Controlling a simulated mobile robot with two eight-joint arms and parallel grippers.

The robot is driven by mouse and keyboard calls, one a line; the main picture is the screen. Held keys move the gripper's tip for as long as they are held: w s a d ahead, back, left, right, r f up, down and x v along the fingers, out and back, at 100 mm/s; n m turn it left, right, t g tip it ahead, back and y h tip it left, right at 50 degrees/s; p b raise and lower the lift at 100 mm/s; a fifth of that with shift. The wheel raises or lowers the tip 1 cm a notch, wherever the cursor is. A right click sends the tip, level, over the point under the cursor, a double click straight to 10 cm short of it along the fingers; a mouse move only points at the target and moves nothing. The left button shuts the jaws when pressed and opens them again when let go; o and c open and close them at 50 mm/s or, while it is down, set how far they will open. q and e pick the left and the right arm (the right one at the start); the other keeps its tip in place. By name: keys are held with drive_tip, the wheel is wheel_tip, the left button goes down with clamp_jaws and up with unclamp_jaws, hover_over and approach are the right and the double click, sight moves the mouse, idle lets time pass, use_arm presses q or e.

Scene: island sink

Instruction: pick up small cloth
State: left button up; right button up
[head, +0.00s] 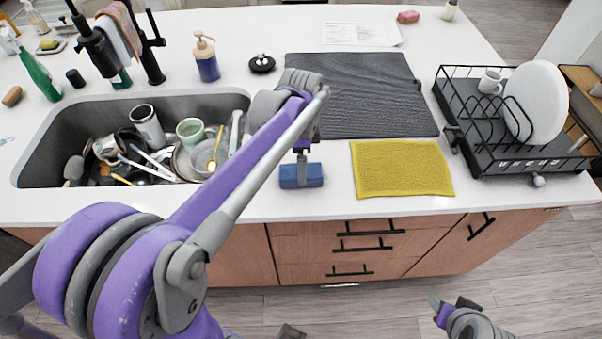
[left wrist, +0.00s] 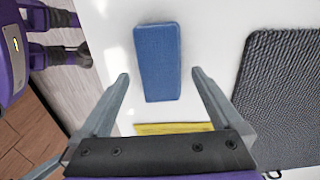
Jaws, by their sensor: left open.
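A yellow textured cloth (head: 402,168) lies flat on the white counter near its front edge. Its edge (left wrist: 172,128) shows between my left fingers in the left wrist view. A blue block, sponge-like (head: 301,176), lies just left of the cloth. It also shows in the left wrist view (left wrist: 157,62), beyond and between the fingertips. My left gripper (left wrist: 160,73) is open and empty above the counter; in the head view its arm partly hides it near the blue block. My right gripper (head: 452,307) is low at the front, away from the counter; its jaws are unclear.
A large dark grey mat (head: 365,95) lies behind the cloth. A black dish rack (head: 470,120) with a plate and mug stands at right. The sink (head: 60,120) at left holds dishes. Bare counter (head: 230,205) runs along the front edge.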

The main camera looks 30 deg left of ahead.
use_arm(q)
wheel_tip(320, 180, down, 4)
drive_tip(key=shift+a+r, duration=0.1)
drive_tip(key=c, duration=1.3)
drive_tip(key=shift+r, duration=5.05)
